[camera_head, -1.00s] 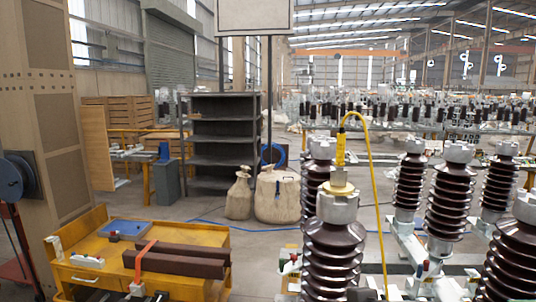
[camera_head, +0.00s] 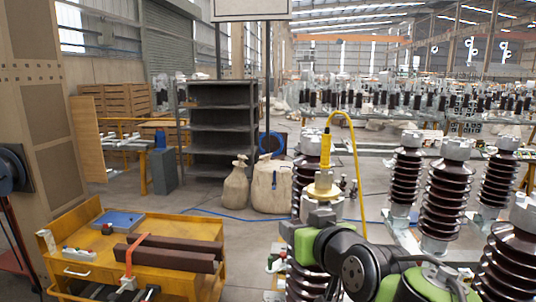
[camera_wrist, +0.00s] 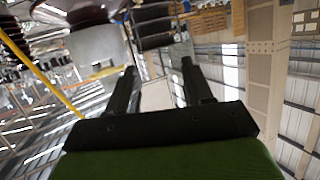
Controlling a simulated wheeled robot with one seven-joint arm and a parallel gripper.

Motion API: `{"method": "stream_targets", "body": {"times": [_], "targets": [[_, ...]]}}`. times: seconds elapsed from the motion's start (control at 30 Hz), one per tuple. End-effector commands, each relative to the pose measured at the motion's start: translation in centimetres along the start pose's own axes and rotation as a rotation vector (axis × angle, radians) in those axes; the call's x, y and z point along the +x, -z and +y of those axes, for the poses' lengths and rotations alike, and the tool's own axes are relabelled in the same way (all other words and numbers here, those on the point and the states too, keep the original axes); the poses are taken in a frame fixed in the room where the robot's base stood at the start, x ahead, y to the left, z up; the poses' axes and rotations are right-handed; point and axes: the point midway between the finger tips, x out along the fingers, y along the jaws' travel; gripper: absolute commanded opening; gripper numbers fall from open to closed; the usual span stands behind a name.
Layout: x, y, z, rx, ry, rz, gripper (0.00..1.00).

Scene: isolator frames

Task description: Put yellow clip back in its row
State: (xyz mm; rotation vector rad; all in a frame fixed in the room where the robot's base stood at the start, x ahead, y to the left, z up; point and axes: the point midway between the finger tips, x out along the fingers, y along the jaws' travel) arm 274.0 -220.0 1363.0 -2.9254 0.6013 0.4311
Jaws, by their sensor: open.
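A yellow upright handle-like piece (camera_head: 326,152) with a yellow cable (camera_head: 357,170) stands on a brass-coloured fitting (camera_head: 322,190) atop the near brown insulator; I take it for the yellow clip, though its jaws cannot be made out. My green and black arm covers much of that insulator in the head view. My gripper (camera_wrist: 159,72) shows in the wrist view, its two dark fingers apart with nothing between them. The yellow cable runs at the left there (camera_wrist: 58,92), beside a grey metal cap (camera_wrist: 97,48). No row of clips can be made out.
More brown ribbed insulators (camera_head: 445,195) stand to the right of my arm. A yellow cart (camera_head: 195,285) at lower left carries dark red bars (camera_head: 165,255) and a blue tray (camera_head: 118,222). Sacks (camera_head: 272,190) and a dark shelf (camera_head: 222,118) stand behind.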

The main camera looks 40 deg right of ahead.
Motion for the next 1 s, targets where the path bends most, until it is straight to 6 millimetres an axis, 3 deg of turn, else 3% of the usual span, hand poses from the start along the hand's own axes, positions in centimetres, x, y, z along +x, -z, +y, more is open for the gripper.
{"method": "stream_targets", "body": {"times": [0.03,0.2,0.3,0.4,0.47,0.8,1.0], "targets": [[-0.5,2.0,1.5,0.003,-0.029,0.040,0.51],[-3.0,7.5,6.5,-0.012,-0.120,0.201,0.51],[-4.6,9.9,8.7,-0.028,-0.165,0.275,0.51],[-5.2,11.0,9.7,-0.036,-0.184,0.312,0.51],[-4.4,11.3,9.8,-0.037,-0.182,0.314,0.51],[3.2,13.8,11.1,-0.037,-0.179,0.311,0.51],[5.5,14.6,11.6,-0.036,-0.180,0.312,0.51]]}}
